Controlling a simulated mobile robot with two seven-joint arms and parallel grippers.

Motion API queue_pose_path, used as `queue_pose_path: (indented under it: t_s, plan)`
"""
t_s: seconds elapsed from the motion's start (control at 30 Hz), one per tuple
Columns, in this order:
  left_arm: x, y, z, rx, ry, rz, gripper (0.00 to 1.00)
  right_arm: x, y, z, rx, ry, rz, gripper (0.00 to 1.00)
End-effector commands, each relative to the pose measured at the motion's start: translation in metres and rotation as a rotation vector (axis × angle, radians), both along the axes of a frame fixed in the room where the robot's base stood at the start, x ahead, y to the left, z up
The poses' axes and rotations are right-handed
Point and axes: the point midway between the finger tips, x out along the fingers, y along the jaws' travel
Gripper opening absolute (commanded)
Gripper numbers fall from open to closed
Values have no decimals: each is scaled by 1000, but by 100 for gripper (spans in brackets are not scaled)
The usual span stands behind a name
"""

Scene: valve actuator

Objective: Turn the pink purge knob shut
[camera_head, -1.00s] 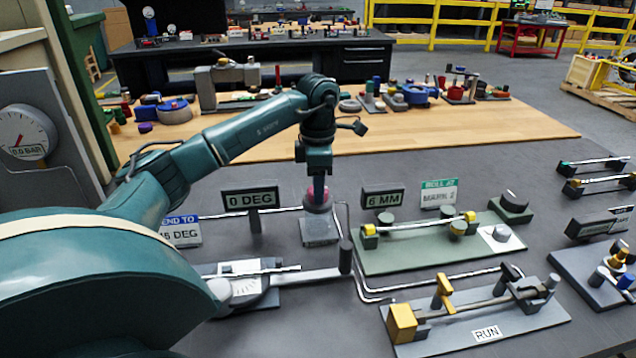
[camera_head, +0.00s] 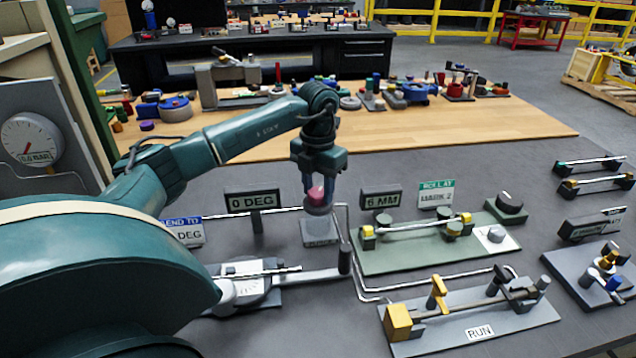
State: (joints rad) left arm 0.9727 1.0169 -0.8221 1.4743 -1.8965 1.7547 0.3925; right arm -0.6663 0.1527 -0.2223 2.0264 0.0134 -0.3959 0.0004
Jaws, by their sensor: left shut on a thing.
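The pink purge knob (camera_head: 316,194) sits on top of a grey cylindrical post on a small grey block (camera_head: 320,232), left of the middle of the table. My left gripper (camera_head: 319,190) points down over it, with one finger on each side of the knob, shut on it. The fingers hide part of the knob's sides. My right gripper is not in view.
A "0 DEG" display (camera_head: 253,201) stands just left of the knob, and a "6 MM" display (camera_head: 381,197) to its right. A green plate (camera_head: 400,262) with a rod and rollers lies to the right. A grey "RUN" plate (camera_head: 520,322) lies in front. A pressure gauge (camera_head: 31,138) is at far left.

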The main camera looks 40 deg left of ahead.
Motion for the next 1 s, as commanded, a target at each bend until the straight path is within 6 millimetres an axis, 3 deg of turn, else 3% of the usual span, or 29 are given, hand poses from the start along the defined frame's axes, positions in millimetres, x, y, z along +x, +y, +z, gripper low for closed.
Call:
queue_pose_path:
  t_s: [0.5,1.0]
  plan:
    - [1,1,2,1,-4,423,16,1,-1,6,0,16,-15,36]
    - [1,1,1,1,-5,569,16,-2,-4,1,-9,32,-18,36]
